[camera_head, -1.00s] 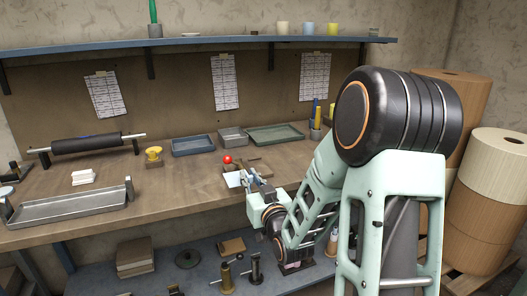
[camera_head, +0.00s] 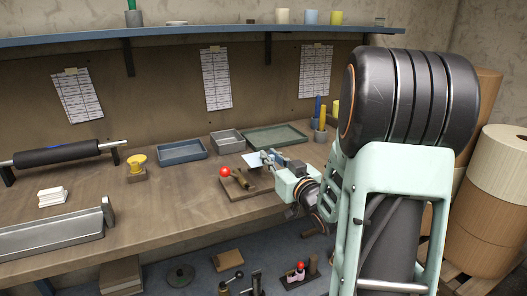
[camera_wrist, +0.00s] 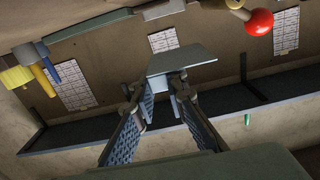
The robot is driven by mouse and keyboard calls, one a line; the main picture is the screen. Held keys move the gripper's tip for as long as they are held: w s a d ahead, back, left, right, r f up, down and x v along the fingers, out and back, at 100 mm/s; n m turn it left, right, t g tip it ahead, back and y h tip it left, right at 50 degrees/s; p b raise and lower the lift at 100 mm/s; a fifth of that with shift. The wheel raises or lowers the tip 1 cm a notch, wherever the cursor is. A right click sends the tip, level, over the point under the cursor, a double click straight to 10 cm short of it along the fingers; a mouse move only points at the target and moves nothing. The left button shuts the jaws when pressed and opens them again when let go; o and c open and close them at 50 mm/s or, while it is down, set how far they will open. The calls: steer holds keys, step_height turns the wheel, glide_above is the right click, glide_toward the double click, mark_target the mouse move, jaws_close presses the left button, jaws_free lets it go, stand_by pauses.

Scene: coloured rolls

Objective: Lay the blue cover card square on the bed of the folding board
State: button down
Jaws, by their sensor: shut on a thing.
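My gripper (camera_head: 272,158) is shut on a pale blue card (camera_head: 254,163), held by one edge so that it juts out past the fingertips. The card also shows in the wrist view (camera_wrist: 182,58), flat and clear of other things. The wooden folding board (camera_head: 262,182) lies on the bench, with a red ball knob (camera_head: 225,172) on its left side. In the head view the card appears over the board's back edge; its exact height is unclear. The wrist view is upside down and shows the red knob (camera_wrist: 259,22) at top right.
A blue tray (camera_head: 182,152), a grey tray (camera_head: 226,142) and a green tray (camera_head: 275,137) stand behind the board. A yellow-topped tool (camera_head: 137,163) stands to the left.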

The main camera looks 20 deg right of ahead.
mark_target(271, 184)
steer(key=shift+w, duration=0.1)
steer(key=shift+f+b, duration=0.1)
steer(key=shift+b, duration=0.25)
step_height(271, 184, down, 6)
steer(key=b, duration=0.5)
steer(key=shift+f, duration=0.45)
stand_by(2.5)
steer(key=c, duration=1.4)
jaws_free()
steer(key=shift+s, duration=0.25)
steer(key=shift+s+d+p, duration=0.15)
steer(key=shift+s+p, duration=0.3)
steer(key=shift+s, duration=2.4)
